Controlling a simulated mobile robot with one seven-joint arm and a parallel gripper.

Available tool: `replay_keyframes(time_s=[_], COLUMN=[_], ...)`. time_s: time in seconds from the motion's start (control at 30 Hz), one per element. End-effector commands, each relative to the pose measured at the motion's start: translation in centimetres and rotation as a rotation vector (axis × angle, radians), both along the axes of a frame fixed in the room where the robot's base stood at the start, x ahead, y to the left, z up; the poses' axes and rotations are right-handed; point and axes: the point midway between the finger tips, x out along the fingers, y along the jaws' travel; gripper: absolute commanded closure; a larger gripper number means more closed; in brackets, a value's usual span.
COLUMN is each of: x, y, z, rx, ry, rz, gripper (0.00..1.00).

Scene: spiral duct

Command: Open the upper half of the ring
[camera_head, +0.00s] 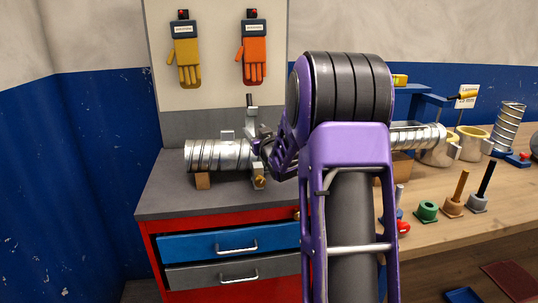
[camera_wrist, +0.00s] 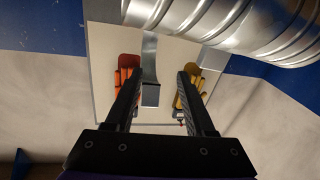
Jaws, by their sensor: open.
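The metal ring (camera_head: 256,147) sits around the silver spiral duct (camera_head: 208,156) on the bench, with a brass knob (camera_head: 260,181) low at its front. An upright grey piece with a dark tip (camera_head: 249,101) rises above it. My gripper (camera_wrist: 162,74) is open; in the wrist view a grey strip with a dark end (camera_wrist: 150,92) shows between its fingers, and I see no contact. The duct (camera_wrist: 265,30) crosses the upper right there. In the head view my purple arm hides the fingers and the ring's right side.
Yellow (camera_head: 187,58) and orange (camera_head: 254,58) gloves hang on the board behind. On the wooden bench (camera_head: 428,240) at right are coloured pegs (camera_head: 455,198), large rings (camera_head: 472,142) and an upright duct piece (camera_head: 508,124).

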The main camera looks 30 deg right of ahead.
Motion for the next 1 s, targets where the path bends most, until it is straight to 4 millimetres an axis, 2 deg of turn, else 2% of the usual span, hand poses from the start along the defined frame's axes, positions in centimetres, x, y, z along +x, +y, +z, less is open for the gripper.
replay_keyframes(time_s=[0.03,0.3,0.5,0.7,1.0], x=[-1.2,-6.5,-9.7,-11.4,-11.6], y=[0.1,0.7,1.1,1.3,1.3], z=[0.1,0.0,0.0,-0.1,-0.1], rx=[0.000,0.001,0.000,0.000,0.001], ry=[0.002,0.004,0.003,0.003,0.003], rz=[-0.001,-0.001,0.000,0.001,0.001], gripper=[0.45,0.45,0.45,0.45,0.45])
